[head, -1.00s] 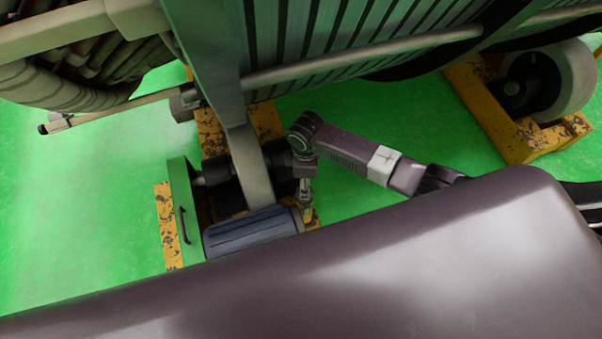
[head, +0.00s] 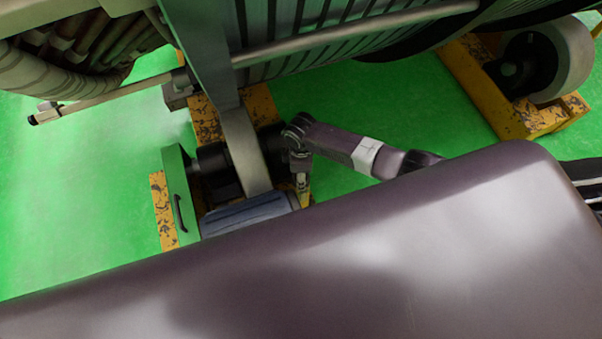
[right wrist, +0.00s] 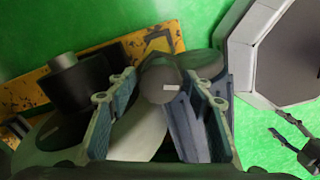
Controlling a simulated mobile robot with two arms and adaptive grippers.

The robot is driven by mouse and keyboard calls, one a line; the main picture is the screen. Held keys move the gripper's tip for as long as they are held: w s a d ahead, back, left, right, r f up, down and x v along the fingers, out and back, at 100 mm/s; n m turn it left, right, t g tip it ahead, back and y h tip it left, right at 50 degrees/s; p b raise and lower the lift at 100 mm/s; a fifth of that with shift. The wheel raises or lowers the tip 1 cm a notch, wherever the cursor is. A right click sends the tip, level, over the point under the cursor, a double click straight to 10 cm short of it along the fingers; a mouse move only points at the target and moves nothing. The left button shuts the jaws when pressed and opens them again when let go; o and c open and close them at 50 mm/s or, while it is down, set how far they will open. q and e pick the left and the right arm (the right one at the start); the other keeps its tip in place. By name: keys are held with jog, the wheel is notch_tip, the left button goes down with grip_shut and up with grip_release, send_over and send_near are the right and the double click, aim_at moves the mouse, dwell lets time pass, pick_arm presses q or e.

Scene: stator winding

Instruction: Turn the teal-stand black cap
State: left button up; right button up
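My right arm reaches in from the right in the head view, and its gripper (head: 302,190) points down beside a blue-grey ribbed block (head: 245,213). In the right wrist view my right gripper (right wrist: 160,88) is open, with its two toothed fingers apart. A dark round cap (right wrist: 163,84) with a small pale mark lies between the fingers in that view. I cannot tell whether the fingers touch it. A teal-grey stand (head: 210,60) rises just behind in the head view. A black cylinder (head: 214,163) sits left of the stand's pale leg.
A green plate with a handle (head: 176,195) stands left of the black cylinder. Yellow worn supports (head: 513,108) and a pale wheel (head: 569,60) stand at right. A grey bar (head: 105,98) juts out to the left. Green floor is clear at far left.

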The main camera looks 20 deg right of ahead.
jog(key=c, duration=0.8)
jog(key=shift+r+m+p, duration=0.2)
jog(key=shift+m+p, duration=0.5)
jog(key=shift+m, duration=0.1)
jog(key=shift+s+a+m+p, duration=0.1)
jog(key=shift+m+p, duration=0.25)
jog(key=shift+m, duration=0.25)
jog(key=m, duration=0.2)
jog(key=shift+f+m+p, duration=0.2)
jog(key=shift+m+p, duration=0.1)
jog(key=shift+p, duration=0.1)
